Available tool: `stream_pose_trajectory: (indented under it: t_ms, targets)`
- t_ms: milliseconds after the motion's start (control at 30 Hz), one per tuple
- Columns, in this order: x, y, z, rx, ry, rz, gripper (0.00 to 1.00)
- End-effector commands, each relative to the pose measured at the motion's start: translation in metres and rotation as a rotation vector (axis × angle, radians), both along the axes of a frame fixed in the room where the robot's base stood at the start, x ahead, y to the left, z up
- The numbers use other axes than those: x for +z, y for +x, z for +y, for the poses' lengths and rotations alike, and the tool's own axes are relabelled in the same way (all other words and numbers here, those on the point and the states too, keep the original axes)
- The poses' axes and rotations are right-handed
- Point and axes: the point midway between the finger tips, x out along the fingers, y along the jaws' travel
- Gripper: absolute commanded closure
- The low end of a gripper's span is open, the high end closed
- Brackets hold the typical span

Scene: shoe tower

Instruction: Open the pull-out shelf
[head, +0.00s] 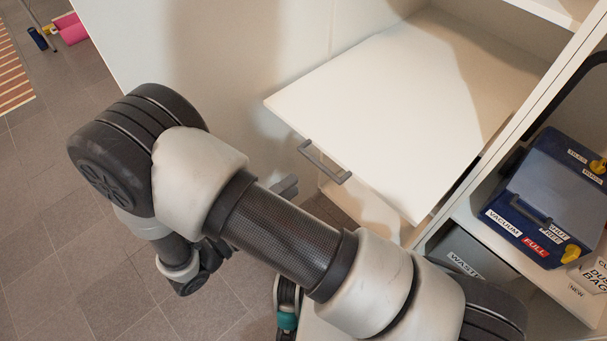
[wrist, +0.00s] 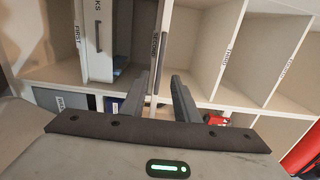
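The pull-out shelf (head: 400,110) is a flat white board in the cabinet in the head view, with a bare top. A grey bar handle (head: 325,163) is fixed along its front edge. How far the shelf stands out is hard to tell. My gripper (wrist: 160,82) shows two dark grey fingers in the wrist view, apart, with nothing clearly held between them. In the head view my arm link hides most of it; a grey piece, probably a fingertip, shows below and left of the handle, apart from it. The exact gap is hidden.
A blue vacuum case (head: 545,200) sits on the lower shelf at the right, above a waste bin (head: 475,255). The wrist view shows white compartments (wrist: 230,60) with labels and a front with a dark handle (wrist: 97,35). Tiled floor (head: 70,200) at the left is largely clear.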

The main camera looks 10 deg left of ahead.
Motion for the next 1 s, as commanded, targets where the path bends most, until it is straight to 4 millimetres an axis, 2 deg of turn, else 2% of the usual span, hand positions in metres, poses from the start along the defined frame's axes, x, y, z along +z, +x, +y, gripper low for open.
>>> stream_pose_trajectory:
  t_ms: [33,200,400,600,1000]
  targets:
    - [-0.001,-0.012,0.009,0.003,0.003,0.002,0.72]
    - [-0.001,-0.044,0.032,0.002,0.003,0.002,0.72]
    - [-0.001,-0.07,0.051,0.001,0.002,0.0,0.72]
    - [0.0,-0.08,0.058,-0.001,0.001,0.001,0.72]
    - [0.0,-0.081,0.058,-0.001,0.001,0.001,0.72]
